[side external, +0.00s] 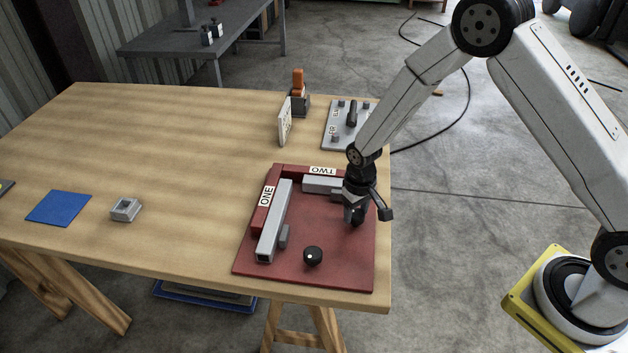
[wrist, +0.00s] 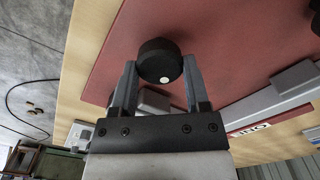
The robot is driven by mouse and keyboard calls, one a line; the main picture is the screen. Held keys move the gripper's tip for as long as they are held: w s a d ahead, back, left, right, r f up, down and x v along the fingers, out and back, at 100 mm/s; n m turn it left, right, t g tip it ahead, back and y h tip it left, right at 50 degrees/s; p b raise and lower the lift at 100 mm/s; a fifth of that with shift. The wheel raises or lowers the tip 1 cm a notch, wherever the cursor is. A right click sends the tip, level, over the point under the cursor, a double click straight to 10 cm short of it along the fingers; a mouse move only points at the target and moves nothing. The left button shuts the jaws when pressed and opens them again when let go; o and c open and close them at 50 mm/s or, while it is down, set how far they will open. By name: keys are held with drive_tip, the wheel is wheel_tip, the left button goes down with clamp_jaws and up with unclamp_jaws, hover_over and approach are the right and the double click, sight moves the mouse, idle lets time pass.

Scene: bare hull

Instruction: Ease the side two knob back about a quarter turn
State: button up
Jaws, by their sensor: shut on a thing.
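The side two knob (wrist: 158,58) is black and round with a white dot near its lower edge in the wrist view. My gripper (side external: 355,212) is shut on it, with one finger on each side; the fingers also show in the wrist view (wrist: 160,72). In the side view the gripper largely hides this knob. The grey bar by the TWO label (side external: 323,170) lies just behind the gripper, partly hidden by it. The red base plate (side external: 343,275) carries both sides. The side one knob (side external: 313,256), black with a white dot, stands free near the front.
The side one grey bar (side external: 273,225) runs along the plate's left side. A grey plate with dark fittings (side external: 340,135), a white upright card (side external: 285,122) and an orange-handled item (side external: 298,82) stand behind. A blue square (side external: 59,208) and a small grey block (side external: 125,209) lie left.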

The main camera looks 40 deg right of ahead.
sight(356, 213)
drive_tip(key=shift+n, duration=0.6)
drive_tip(key=o, duration=1.3)
drive_tip(key=shift+r, duration=0.15)
drive_tip(key=shift+r, duration=3.8)
